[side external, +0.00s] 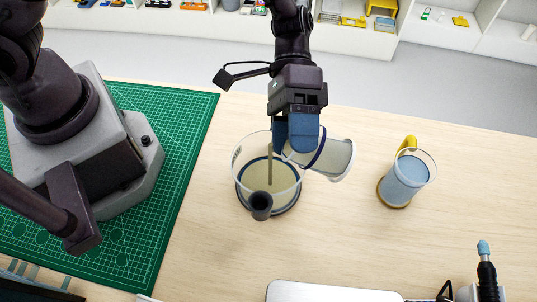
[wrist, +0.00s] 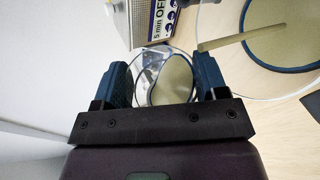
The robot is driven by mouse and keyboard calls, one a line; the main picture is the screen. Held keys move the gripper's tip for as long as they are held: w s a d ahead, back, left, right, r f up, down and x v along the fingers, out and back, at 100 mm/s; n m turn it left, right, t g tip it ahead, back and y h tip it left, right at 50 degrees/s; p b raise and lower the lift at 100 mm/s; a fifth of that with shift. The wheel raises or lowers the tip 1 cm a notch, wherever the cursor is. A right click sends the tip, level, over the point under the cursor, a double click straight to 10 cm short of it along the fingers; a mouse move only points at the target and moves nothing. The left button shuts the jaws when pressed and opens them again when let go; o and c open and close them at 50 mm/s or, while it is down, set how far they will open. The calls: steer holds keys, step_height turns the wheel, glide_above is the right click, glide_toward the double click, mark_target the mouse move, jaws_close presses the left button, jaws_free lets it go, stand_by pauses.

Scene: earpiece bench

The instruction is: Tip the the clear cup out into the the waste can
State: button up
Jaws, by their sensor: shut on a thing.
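The clear cup (side external: 334,158) is held tilted on its side, its blue band beside the fingers. Its base points right and its mouth points left, over the rim of a wide clear can (side external: 240,165). My gripper (side external: 296,135) is shut on the cup; the blue fingers hide part of it. In the wrist view the cup (wrist: 172,85) sits between the fingers (wrist: 163,85), with pale olive content inside. An olive strip (side external: 270,165) runs down into the can, like a stream; I cannot tell for certain. The can holds olive content above a dark base ring.
A clear mug (side external: 405,178) with bluish content and a yellow handle stands to the right. A green cutting mat (side external: 180,130) lies left. A silver plate (side external: 330,292) and a blue-tipped tool (side external: 485,265) are at the front. Wooden bench between is clear.

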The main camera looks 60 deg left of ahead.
steer(key=shift+s+a+r+m, duration=0.1)
steer(key=shift+m, duration=0.2)
stand_by(0.5)
steer(key=shift+s+a+m+t+h+p, duration=0.3)
steer(key=shift+s+a+m+t+h, duration=0.15)
steer(key=shift+a+h, duration=0.2)
stand_by(0.7)
steer(key=shift+s+a+r+m+t+h, duration=0.1)
steer(key=shift+s+a+m+t+h, duration=0.15)
steer(key=shift+m+h, duration=0.45)
stand_by(1.1)
